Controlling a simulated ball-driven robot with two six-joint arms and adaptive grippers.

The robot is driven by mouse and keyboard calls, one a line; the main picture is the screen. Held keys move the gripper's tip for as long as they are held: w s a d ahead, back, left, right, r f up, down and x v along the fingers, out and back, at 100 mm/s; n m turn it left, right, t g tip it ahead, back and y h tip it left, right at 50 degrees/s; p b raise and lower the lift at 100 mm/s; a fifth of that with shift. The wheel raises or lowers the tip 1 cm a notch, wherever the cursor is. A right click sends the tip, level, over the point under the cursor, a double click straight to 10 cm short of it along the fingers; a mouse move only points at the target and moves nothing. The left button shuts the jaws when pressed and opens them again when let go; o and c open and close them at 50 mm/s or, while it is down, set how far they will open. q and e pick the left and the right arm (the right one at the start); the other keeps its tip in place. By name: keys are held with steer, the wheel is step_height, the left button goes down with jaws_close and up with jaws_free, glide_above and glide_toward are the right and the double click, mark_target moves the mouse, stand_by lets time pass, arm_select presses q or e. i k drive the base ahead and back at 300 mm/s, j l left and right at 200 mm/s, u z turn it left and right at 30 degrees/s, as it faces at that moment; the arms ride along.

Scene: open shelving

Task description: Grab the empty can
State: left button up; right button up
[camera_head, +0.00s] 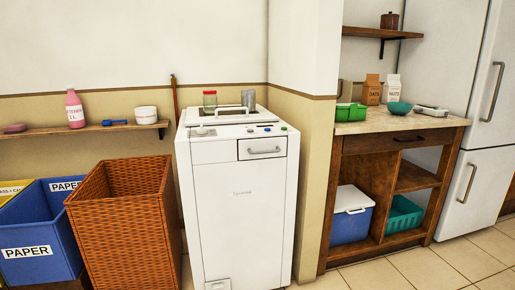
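A small silver-grey cylinder (248,98), which looks like a can, stands upright at the back of the white top-loading appliance (238,190). I cannot tell from here whether it is empty. A glass jar with a red lid (210,102) stands to its left on the same top. Neither of my grippers shows in the head view, and nothing is seen touching the can.
A wicker basket (125,220) and a blue PAPER bin (30,235) stand left of the appliance. A wall shelf (90,130) holds a pink bottle (74,108) and a white bowl (146,114).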

mark_target(248, 95)
steer(key=i+u, duration=0.3)
steer(key=i+l+u, duration=0.3)
steer(key=i, duration=0.15)
steer(key=i+l+u, duration=0.25)
steer(key=i+j, duration=0.1)
steer(key=i, duration=0.05)
